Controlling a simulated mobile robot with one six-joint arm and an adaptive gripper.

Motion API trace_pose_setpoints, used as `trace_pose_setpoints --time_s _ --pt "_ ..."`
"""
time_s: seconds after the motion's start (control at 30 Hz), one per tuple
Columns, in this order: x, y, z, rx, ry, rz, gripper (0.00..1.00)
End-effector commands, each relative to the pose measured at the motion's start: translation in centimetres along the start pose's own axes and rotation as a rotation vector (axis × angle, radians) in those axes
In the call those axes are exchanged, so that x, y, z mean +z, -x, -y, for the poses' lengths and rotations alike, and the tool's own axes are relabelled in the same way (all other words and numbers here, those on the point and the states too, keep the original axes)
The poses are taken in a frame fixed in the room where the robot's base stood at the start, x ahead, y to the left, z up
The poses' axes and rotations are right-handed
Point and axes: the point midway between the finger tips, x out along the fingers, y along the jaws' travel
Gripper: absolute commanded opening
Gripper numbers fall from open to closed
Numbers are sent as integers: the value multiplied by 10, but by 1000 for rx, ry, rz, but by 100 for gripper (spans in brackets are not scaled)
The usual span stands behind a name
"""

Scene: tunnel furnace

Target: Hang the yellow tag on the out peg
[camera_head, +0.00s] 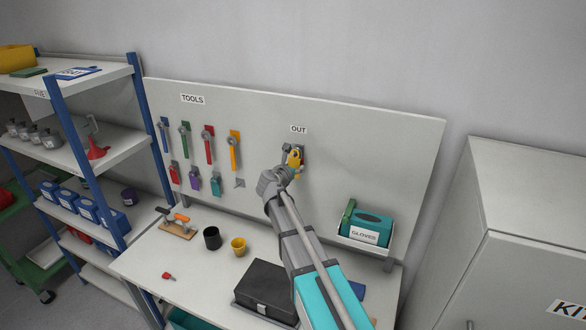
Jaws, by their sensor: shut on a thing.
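The yellow tag (294,158) is at my gripper's tip, in front of the pegboard (370,135) and just below the OUT label (299,129). My gripper (291,166) is shut on the yellow tag. The out peg is hidden or too small to make out behind the tag and the gripper, so I cannot tell whether the tag is around it or only beside it. A grey mount edge (302,150) shows by the tag.
A glove box (368,227) sits in a holder at right. A black case (268,287), a dark cup (212,238) and a yellow cup (238,246) stand on the bench (190,280).

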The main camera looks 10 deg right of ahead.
Motion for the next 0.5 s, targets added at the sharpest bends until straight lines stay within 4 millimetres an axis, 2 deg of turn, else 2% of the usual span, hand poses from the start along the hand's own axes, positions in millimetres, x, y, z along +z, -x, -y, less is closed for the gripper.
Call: trace_pose_setpoints --time_s 0.47,0.5 --pt "0 0 0 1 0 0 32" --pt "0 0 0 1 0 0 69"
